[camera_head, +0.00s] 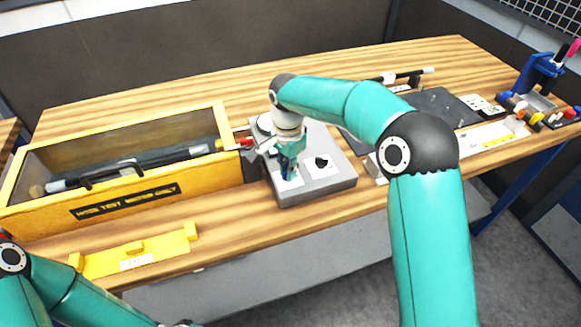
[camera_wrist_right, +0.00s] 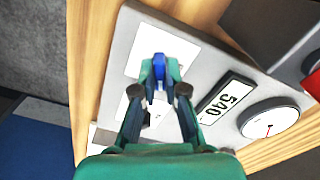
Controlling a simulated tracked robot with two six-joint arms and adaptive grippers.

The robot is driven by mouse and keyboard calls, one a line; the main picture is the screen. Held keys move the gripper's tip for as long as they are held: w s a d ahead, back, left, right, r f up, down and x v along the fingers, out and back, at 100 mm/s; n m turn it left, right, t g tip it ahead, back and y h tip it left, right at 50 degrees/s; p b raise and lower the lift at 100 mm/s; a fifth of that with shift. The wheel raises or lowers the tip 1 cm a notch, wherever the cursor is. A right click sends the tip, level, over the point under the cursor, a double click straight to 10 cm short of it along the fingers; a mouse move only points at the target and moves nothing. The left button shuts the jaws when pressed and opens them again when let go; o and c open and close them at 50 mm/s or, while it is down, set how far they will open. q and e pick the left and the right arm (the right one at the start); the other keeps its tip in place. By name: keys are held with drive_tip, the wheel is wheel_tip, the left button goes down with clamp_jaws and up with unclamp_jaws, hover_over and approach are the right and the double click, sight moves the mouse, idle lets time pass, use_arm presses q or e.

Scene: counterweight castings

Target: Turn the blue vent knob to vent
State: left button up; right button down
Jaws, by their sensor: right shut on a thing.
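The blue vent knob (camera_wrist_right: 160,72) shows between the fingertips of my right gripper (camera_wrist_right: 160,66) in the right wrist view. The fingers are shut on it, and they hide its sides. The knob sits on a white plate (camera_wrist_right: 183,50) of the grey panel box (camera_head: 335,185). In the head view my right gripper (camera_head: 288,168) reaches down over the near left part of this box and largely hides the knob. A label by the knob cannot be read. My left gripper is outside the views; only part of my left arm shows at lower left.
A black knob (camera_head: 321,162) sits right of my right gripper. A yellow open case (camera_head: 222,130) stands left of the box; a yellow piece (camera_head: 135,252) lies in front. A dark mat (camera_head: 440,105) lies at right.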

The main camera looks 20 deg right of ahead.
drive_tip(key=n, duration=0.6)
drive_tip(key=shift+r+p, duration=0.1)
drive_tip(key=shift+p, duration=0.2)
drive_tip(key=n, duration=0.6)
drive_tip(key=shift+n+p, duration=0.3)
drive_tip(key=shift+p, duration=0.05)
drive_tip(key=c, duration=1.2)
unclamp_jaws()
drive_tip(key=shift+w+r, duration=0.1)
drive_tip(key=shift+r, duration=0.25)
wheel_tip(320, 180, up, 11)
drive_tip(key=shift+r, duration=0.1)
